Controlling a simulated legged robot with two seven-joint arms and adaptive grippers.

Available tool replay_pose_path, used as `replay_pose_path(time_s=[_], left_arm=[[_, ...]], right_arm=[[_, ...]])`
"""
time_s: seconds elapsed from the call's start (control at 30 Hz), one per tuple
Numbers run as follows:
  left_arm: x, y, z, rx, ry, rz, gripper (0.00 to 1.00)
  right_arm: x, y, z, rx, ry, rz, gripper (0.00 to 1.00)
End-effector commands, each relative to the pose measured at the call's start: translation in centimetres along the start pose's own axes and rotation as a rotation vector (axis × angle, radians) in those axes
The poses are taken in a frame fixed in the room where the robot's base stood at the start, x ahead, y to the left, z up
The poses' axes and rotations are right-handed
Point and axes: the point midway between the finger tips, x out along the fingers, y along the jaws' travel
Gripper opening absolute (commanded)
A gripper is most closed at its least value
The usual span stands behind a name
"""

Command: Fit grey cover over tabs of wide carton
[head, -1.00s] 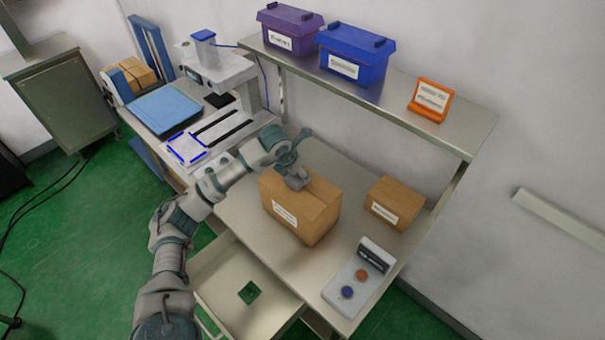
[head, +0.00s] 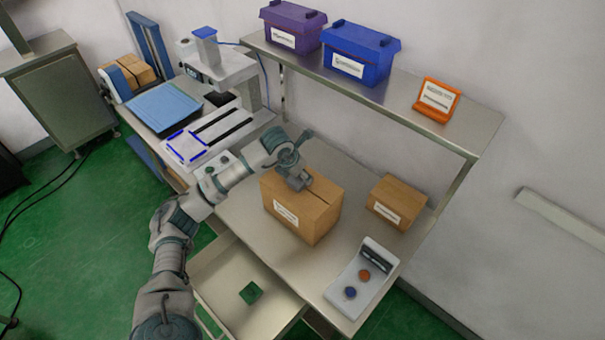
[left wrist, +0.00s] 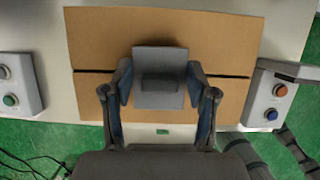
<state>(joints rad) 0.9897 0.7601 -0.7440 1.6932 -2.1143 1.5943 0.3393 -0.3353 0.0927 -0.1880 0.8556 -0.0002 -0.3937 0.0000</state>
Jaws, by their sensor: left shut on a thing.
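The wide carton (head: 297,214) is a brown closed box with a white label and a dark seam across its top. It stands on the steel bench, and its top fills much of the left wrist view (left wrist: 95,40). The grey cover (left wrist: 158,60) is a square plate with a raised block. My left gripper (left wrist: 160,92) is shut on that block and holds the cover at the carton top, across the seam. Whether the cover touches the carton I cannot tell. In the head view my left gripper (head: 297,181) is over the carton's top. The tabs are hidden. My right gripper is not in view.
A smaller carton (head: 396,203) and a button box (head: 362,281) stand to the right on the bench (head: 240,215). An open drawer (head: 222,277) juts out in front. A shelf (head: 470,127) above holds a purple bin (head: 291,25) and a blue bin (head: 357,52).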

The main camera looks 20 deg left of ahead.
Motion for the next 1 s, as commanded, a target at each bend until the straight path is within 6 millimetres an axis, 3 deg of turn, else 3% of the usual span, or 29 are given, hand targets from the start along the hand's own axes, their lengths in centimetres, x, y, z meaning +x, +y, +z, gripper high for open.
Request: replay_pose_path(time_s=[0.23, 0.7, 1.0], left_arm=[[-0.1, -0.4, 0.2, 0.001, 0.002, 0.007, 0.24], [0.4, -0.8, 0.1, 0.001, 0.001, 0.003, 0.24], [0.5, -0.8, 0.1, 0.001, 0.001, 0.004, 0.24]], right_arm=[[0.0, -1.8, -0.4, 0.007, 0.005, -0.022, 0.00], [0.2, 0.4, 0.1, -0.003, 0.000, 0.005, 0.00], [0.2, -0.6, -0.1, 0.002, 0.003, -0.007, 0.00]])
